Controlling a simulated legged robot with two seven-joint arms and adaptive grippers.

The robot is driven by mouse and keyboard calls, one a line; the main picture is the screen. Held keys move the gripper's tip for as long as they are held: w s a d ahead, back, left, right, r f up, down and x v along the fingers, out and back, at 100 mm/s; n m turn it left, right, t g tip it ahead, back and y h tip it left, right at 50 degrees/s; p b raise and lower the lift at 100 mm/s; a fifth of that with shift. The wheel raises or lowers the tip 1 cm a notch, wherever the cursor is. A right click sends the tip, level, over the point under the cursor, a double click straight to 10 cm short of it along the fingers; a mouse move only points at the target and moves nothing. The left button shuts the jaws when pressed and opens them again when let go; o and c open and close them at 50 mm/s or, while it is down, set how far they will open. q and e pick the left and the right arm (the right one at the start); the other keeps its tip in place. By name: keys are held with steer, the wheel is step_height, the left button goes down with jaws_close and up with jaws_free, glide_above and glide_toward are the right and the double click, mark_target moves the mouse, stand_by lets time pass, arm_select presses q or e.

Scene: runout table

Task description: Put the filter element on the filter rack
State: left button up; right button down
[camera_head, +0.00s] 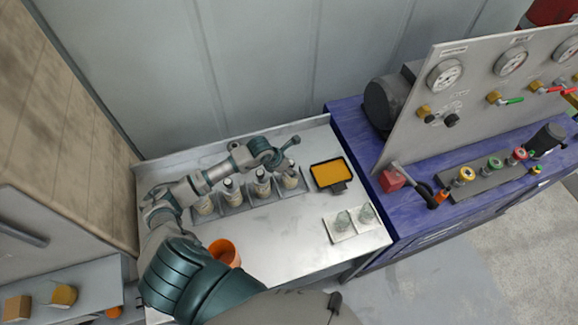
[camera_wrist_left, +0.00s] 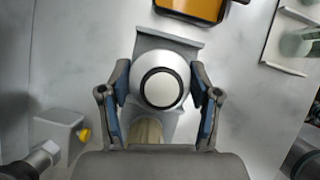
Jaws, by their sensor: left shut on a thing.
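My left gripper (camera_head: 283,161) is over the right end of a row of several pale, dark-topped filter elements on the steel table. In the left wrist view its two fingers (camera_wrist_left: 162,92) close from both sides on a round white filter element (camera_wrist_left: 163,88) with a dark ring. I cannot tell whether this element is raised or seated. The grey filter rack (camera_wrist_left: 168,38) shows behind it, with a beige cylinder (camera_wrist_left: 146,130) close by. In the head view the rack (camera_head: 233,203) runs under the row. My right gripper is not in view.
A black tray with an orange-yellow inside (camera_head: 328,173) lies right of the rack. An orange cup (camera_head: 224,252) stands near the front. A blue bench with a gauge panel (camera_head: 445,110) adjoins the table.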

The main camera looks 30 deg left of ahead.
arm_select(q)
steer(key=shift+d+f, duration=0.1)
steer(key=shift+d, duration=0.25)
steer(key=o, duration=1.2)
steer(key=shift+d, duration=0.2)
steer(key=shift+o, duration=0.6)
steer(key=shift+d, duration=0.1)
steer(key=shift+s+a+r, duration=0.15)
steer(key=shift+a+r, duration=0.05)
steer(key=shift+a, duration=0.35)
steer(key=v, duration=0.1)
steer(key=b+v, duration=0.1)
steer(key=v, duration=0.2)
steer(key=shift+s+a+r, duration=0.1)
steer(key=shift+a, duration=0.25)
steer(key=s+r+b, duration=0.1)
steer(key=s+r, duration=0.2)
steer(key=r, duration=0.3)
steer(key=shift+a+r+b, duration=0.2)
steer(key=shift+a+b, duration=0.15)
steer(key=shift+a, duration=0.1)
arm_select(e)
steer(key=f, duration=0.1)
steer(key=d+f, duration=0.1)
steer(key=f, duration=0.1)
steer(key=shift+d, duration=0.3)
